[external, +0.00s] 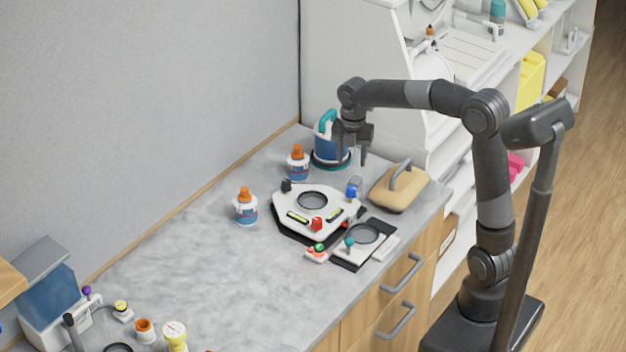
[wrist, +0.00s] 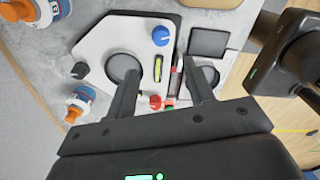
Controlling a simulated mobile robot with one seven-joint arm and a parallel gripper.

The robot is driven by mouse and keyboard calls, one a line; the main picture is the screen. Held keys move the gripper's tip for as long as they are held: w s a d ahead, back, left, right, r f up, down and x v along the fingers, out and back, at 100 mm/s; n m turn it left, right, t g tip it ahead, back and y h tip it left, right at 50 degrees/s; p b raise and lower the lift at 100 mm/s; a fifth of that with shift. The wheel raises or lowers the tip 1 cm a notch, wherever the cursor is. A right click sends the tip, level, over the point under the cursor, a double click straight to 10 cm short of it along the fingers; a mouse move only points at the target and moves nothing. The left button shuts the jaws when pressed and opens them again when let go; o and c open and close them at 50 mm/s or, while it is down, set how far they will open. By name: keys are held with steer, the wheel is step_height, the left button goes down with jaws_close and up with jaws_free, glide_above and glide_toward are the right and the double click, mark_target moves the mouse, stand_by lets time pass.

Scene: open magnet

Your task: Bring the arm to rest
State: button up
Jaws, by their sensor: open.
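My arm reaches from its base at the lower right over the counter. My gripper (external: 364,160) hangs above the back of the counter, in front of a blue container with a teal handle (external: 327,137). In the wrist view the two fingers of my gripper (wrist: 158,75) are spread apart with nothing between them. Below them lies a white angular device (external: 335,208) with a round dark disc and red and blue knobs; it also shows in the wrist view (wrist: 100,45). The fingers appear above the device, apart from it.
Two orange-capped bottles (external: 246,207) (external: 298,163) stand left of the device. A tan block with a grey handle (external: 398,187) is at its right. A small dark plate with a ring (external: 364,236) lies in front. The counter's middle (external: 210,260) is clear. White shelving stands behind.

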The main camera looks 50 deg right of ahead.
steer(key=s+a+r+m+t, duration=0.1)
steer(key=s+a+m+t, duration=0.1)
steer(key=s+m, duration=0.9)
steer(key=s+a+r+m+t, duration=0.1)
steer(key=s+a+m+t, duration=0.1)
steer(key=s+m, duration=0.9)
steer(key=s+t, duration=0.1)
steer(key=s, duration=0.2)
steer(key=shift+a+t, duration=0.2)
steer(key=shift+t, duration=0.1)
